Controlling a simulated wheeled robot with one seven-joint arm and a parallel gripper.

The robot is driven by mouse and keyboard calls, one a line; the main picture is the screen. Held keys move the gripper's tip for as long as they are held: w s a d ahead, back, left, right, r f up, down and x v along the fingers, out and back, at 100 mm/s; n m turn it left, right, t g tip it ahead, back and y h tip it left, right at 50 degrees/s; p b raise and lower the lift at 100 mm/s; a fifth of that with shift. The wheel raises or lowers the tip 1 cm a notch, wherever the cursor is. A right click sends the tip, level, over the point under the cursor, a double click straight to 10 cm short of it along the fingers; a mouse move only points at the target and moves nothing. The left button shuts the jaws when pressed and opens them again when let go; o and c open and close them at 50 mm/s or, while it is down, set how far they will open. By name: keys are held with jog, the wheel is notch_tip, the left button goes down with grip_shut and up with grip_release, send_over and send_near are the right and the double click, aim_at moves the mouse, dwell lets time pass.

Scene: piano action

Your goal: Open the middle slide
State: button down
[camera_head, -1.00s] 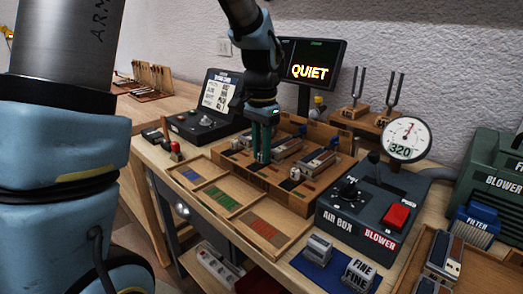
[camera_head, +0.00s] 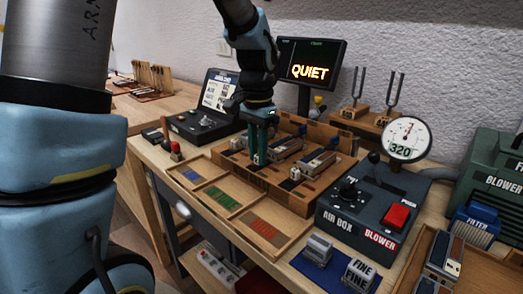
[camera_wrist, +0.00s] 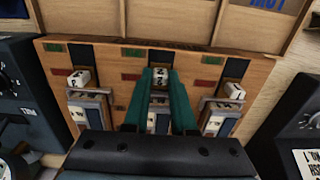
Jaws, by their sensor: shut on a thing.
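The middle slide's white marked knob (camera_wrist: 161,77) sits in its dark slot between the teal fingertips of my gripper (camera_wrist: 162,74) in the wrist view. The gripper is shut on it. The knob's metal slide body is partly hidden between the fingers. A left slide knob (camera_wrist: 80,78) and a right slide knob (camera_wrist: 234,91) stand on either side, apart from the fingers.
A three-part tray (camera_head: 235,205) with coloured strips lies in front of the box. The air box (camera_head: 355,212) with a red blower button stands close at right, with a gauge (camera_head: 404,138) behind it. A dark console (camera_head: 205,115) stands behind left. A monitor (camera_head: 311,63) reads QUIET.

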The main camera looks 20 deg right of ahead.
jog(key=shift+s+a, duration=0.3)
jog(key=shift+a, duration=0.3)
jog(key=shift+s+a, duration=0.3)
jog(key=shift+a, duration=0.25)
jog(key=c, duration=0.7)
grip_release()
notch_tip(320, 180, up, 11)
jog(key=shift+f, duration=0.1)
jog(key=a+f+n+p, duration=0.1)
jog(key=a+f+n, duration=0.2)
jog(key=a, duration=0.4)
jog(key=s+a+f+n+t+p, duration=0.1)
jog(key=a+f+n, duration=0.2)
jog(key=a, duration=0.5)
jog(key=s+a+f+n+p, duration=0.1)
jog(key=a+f+n+p, duration=0.1)
jog(key=a+f+n, duration=0.2)
jog(key=shift+s+a+n+t, duration=0.1)
jog(key=shift+a+n+t, duration=0.4)
jog(key=shift+a, duration=1.25)
